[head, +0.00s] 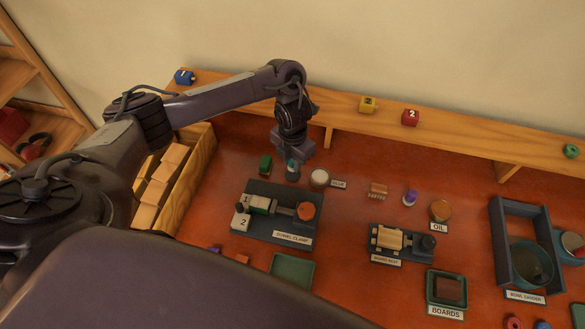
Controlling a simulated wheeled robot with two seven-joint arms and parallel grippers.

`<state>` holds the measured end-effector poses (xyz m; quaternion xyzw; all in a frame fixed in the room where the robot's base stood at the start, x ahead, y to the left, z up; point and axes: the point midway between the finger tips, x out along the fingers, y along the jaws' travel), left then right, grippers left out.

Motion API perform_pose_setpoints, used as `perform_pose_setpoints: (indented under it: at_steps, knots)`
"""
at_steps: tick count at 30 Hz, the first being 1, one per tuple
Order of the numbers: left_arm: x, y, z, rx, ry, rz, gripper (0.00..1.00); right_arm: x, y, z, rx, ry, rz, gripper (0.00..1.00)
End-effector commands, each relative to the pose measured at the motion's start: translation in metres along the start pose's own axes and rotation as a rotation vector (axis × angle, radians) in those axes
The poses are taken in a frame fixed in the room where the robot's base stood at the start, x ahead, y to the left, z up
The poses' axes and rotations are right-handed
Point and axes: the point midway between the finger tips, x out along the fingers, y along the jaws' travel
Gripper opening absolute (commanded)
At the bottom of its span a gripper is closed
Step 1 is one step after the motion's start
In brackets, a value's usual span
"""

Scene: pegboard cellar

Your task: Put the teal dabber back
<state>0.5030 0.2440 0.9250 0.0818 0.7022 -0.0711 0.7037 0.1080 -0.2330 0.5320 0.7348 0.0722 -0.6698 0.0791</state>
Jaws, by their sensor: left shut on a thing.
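My left gripper (293,155) points down over the back left part of the red bench top. It is shut on the teal dabber (292,171), whose teal top shows just under the jaws. I cannot tell whether the dabber's base touches the bench. A round pot with a pale top (319,178) stands just right of the dabber, with a small label (339,184) beside it. A dabber-like piece with a purple top (410,196) stands further right, near the round oil pot (440,209). My right gripper is not in view.
A wooden ledge (340,107) runs along the back. A blue-grey frame (498,240) stands at right.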

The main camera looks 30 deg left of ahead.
Motion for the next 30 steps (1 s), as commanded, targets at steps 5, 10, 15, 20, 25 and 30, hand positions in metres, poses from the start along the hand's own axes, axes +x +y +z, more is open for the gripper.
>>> perform_pose_setpoints:
  at_steps: [5,10,15,20,25,30]
  knots:
    - [0.029,-0.002,-0.001,-0.001,0.002,-0.003,0.05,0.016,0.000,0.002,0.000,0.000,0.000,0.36]
    - [0.029,-0.001,0.000,0.001,0.000,0.000,0.05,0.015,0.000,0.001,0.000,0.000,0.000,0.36]
    - [0.030,-0.001,0.000,0.001,0.001,0.000,0.05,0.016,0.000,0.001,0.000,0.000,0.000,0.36]
    - [0.032,-0.001,0.000,0.001,0.000,0.000,0.30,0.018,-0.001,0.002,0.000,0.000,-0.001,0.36]
    - [0.032,-0.001,0.000,0.001,0.001,0.000,0.45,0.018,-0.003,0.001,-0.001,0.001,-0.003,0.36]
    - [0.032,-0.001,0.000,0.000,0.001,0.000,0.45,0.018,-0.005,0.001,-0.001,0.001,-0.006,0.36]
